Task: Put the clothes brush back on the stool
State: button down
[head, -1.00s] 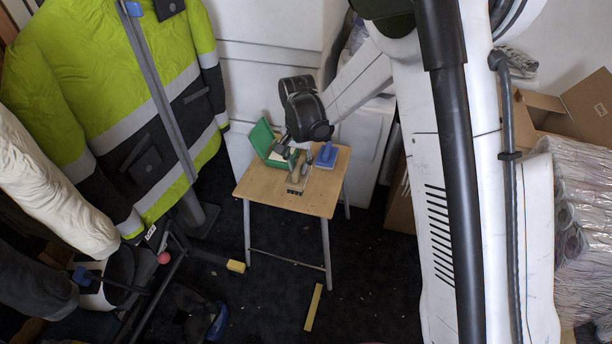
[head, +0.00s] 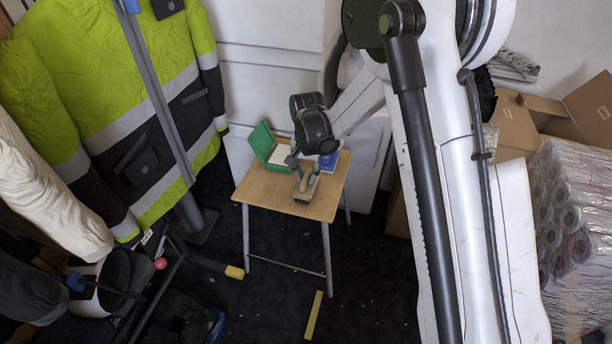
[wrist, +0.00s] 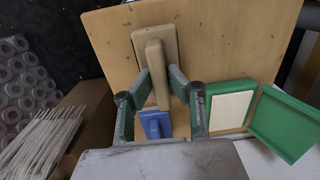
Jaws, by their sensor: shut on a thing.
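The clothes brush is a beige block with a tan handle. In the head view the brush (head: 307,190) is at the near middle of the wooden stool top (head: 268,192); in the wrist view the brush (wrist: 155,48) shows its back and handle. My gripper (head: 302,169) is above the stool, and its fingers (wrist: 161,84) are closed on both sides of the brush handle in the wrist view. The block looks flat against or just above the stool top; I cannot tell which.
An open green box (head: 270,148) with a pale pad sits at the stool's back left. A blue object (head: 329,164) with a handle is at the back right. The stool's front left is bare. A hi-vis jacket (head: 110,80) hangs left; wrapped rolls (head: 570,210) stand right.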

jog(key=shift+f+b, duration=0.3)
jog(key=shift+f, duration=0.15)
jog(key=c, duration=1.7)
grip_release()
jog(key=shift+o, duration=0.2)
jog(key=shift+r, duration=0.15)
notch_tip(320, 180, up, 13)
jog(key=p, duration=0.4)
notch_tip(320, 180, up, 10)
jog(key=t, duration=0.2)
send_over(306, 174)
jog(key=s+d, duration=0.5)
jog(key=d, duration=0.1)
jog(key=s+d+r+n+t, duration=0.1)
jog(key=s+d+r+t, duration=0.1)
jog(key=s+d+r, duration=0.4)
jog(key=s+d+r+n+t, duration=0.1)
jog(key=s+d+r, duration=0.2)
jog(key=s, duration=0.5)
jog(key=s+d+n+t, duration=0.1)
jog(key=s+d+t, duration=0.1)
jog(key=s, duration=0.8)
jog(key=shift+d+f+t, duration=0.3)
jog(key=shift+d, duration=0.6)
